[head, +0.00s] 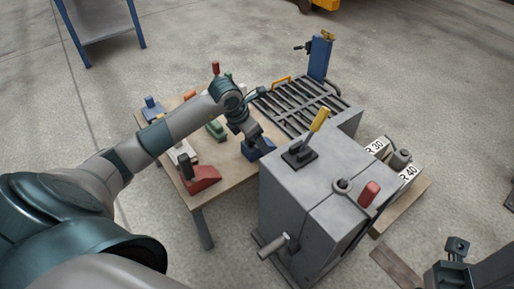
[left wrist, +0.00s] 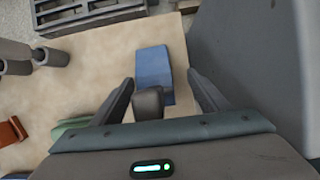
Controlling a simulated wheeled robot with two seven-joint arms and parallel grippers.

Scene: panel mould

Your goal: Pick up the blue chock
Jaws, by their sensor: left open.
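The blue chock (head: 264,152) is a wedge-like block on the near right corner of the wooden table, beside the grey machine. In the left wrist view the blue chock (left wrist: 153,64) lies ahead, with a dark knob (left wrist: 149,103) at its near end. My left gripper (head: 252,140) is just above the chock. In the left wrist view its fingers (left wrist: 160,78) are open, one on each side of the knob and chock; contact cannot be told. My right gripper (head: 457,248) is at the lower right, far from the chock; its jaw opening is unclear.
The grey machine (head: 290,200) with levers stands close to the right of the chock. The table (head: 225,182) also holds a red block (head: 203,182), a green block (head: 214,129) and another blue piece (head: 152,105). A slatted grate (head: 300,105) lies behind.

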